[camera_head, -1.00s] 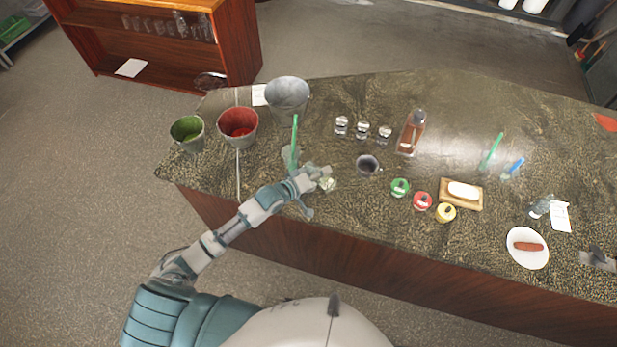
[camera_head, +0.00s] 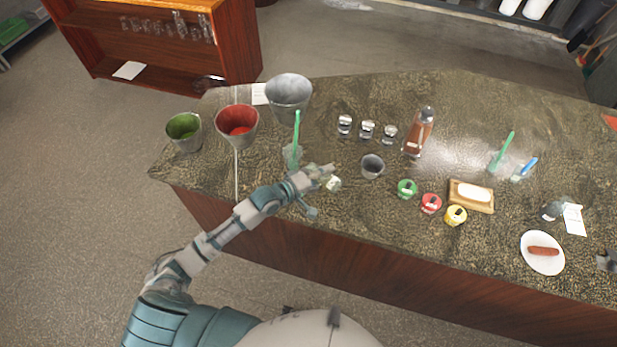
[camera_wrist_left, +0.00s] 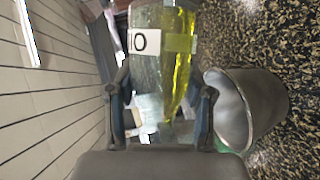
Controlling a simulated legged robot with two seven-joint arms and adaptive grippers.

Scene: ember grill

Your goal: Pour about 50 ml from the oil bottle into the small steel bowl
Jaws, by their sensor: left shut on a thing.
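My left gripper (camera_head: 321,190) is near the front edge of the counter. In the left wrist view its fingers (camera_wrist_left: 162,105) are shut on the oil bottle (camera_wrist_left: 178,60). The bottle is clear, with yellow-green oil along one side and a white label with dark print. It looks tilted, and its mouth cannot be made out. In the head view only a small pale part of the bottle (camera_head: 334,184) shows. The small steel bowl (camera_head: 372,167) stands just right of the gripper, and also shows beside the bottle in the wrist view (camera_wrist_left: 262,105). No stream of oil is visible.
A glass with a green brush (camera_head: 292,155) stands behind my left wrist. Metal buckets, one with a red inside (camera_head: 238,128), stand at left. Small jars (camera_head: 367,131) and a reddish bottle (camera_head: 418,132) stand behind the bowl. Colored pots (camera_head: 431,203) and a board (camera_head: 472,197) are at right.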

